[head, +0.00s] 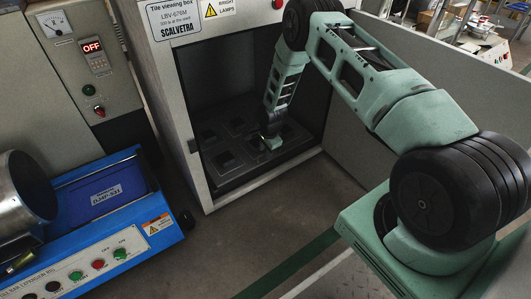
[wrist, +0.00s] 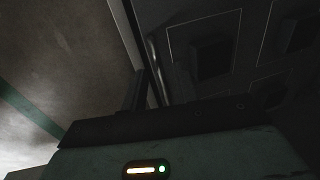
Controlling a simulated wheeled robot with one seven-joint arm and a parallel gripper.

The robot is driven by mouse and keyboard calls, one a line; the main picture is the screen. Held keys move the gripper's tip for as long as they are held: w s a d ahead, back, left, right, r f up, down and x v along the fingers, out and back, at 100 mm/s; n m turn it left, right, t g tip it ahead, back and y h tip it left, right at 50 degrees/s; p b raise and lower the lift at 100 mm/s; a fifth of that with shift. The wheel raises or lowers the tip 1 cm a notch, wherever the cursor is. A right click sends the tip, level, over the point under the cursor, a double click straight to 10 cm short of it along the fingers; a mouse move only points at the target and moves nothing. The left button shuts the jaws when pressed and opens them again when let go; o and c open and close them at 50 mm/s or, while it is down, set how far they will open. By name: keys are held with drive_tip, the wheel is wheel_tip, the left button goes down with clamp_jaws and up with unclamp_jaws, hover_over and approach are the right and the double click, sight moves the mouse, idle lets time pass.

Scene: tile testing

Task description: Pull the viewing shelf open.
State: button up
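The tile viewing box (head: 187,95) stands open at the front, with a dark interior. Its viewing shelf (head: 227,178) is a dark tray with several square recesses, low inside the box. The shelf also shows in the wrist view (wrist: 245,75), with a thin bar (wrist: 154,58) along its edge that looks like a handle. My gripper (head: 272,143) is inside the opening, low over the right part of the shelf. In the wrist view a dark finger (wrist: 140,92) is close to the bar. Whether it touches the bar, and the finger gap, are too dark to tell.
A blue machine (head: 150,205) with a metal drum (head: 24,195) stands at the left, below a grey cabinet (head: 105,50) with an OFF display. A grey panel (head: 350,145) borders the opening at the right. The floor (head: 235,235) in front of the box is clear.

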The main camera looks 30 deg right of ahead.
drive_tip(key=shift+f, duration=0.1)
clamp_jaws()
drive_tip(key=shift+s, duration=0.1)
drive_tip(key=s+d+p, duration=0.1)
drive_tip(key=s+p, duration=1.5)
drive_tip(key=s, duration=1.6)
drive_tip(key=shift+s, duration=0.4)
unclamp_jaws()
